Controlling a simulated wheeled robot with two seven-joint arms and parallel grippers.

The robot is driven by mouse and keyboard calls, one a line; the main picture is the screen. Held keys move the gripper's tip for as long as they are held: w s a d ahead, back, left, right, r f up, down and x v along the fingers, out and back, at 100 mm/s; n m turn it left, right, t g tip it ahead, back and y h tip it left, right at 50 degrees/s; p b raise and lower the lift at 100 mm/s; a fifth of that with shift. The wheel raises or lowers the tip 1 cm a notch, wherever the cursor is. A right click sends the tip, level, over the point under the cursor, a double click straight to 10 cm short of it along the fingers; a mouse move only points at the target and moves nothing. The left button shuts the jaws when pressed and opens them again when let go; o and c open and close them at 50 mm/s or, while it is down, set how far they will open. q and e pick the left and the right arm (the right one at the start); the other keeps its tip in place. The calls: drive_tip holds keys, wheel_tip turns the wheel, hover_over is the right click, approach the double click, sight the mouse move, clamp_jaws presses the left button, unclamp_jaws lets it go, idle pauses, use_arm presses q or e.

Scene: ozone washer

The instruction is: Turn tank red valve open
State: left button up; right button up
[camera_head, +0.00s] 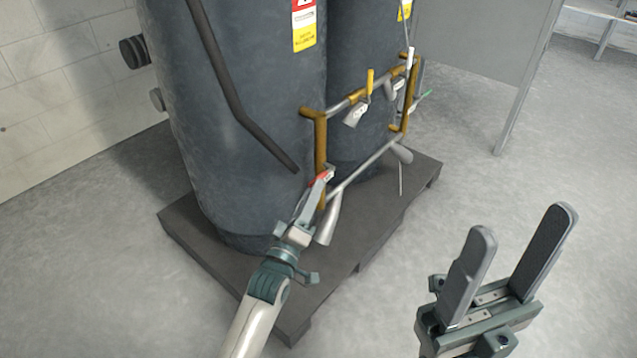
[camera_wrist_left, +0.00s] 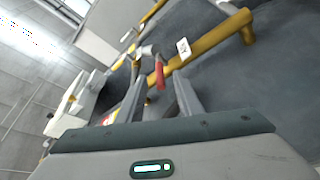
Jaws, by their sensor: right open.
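The red valve handle (camera_head: 321,178) is on the lower left of the brass and grey pipework, in front of the dark tank (camera_head: 235,110). My left gripper (camera_head: 317,190) is at this handle. In the left wrist view the red handle (camera_wrist_left: 159,75) shows between the two fingertips of my left gripper (camera_wrist_left: 160,85), which stand apart with a gap on each side of it. The brass pipe (camera_wrist_left: 205,42) with a white tag lies just beyond. My right gripper (camera_head: 521,222) is open and empty at the lower right, away from the tank.
A second dark tank (camera_head: 365,70) stands behind. Both are on a dark pallet (camera_head: 185,232). A yellow handle (camera_head: 370,82) and a green one (camera_head: 426,94) sit on the pipework. A dark hose (camera_head: 222,80) hangs before the tank. The floor (camera_head: 540,150) at right is clear.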

use_arm(q)
drive_tip(key=shift+b+x, duration=0.55)
drive_tip(key=shift+x, duration=1.95)
clamp_jaws()
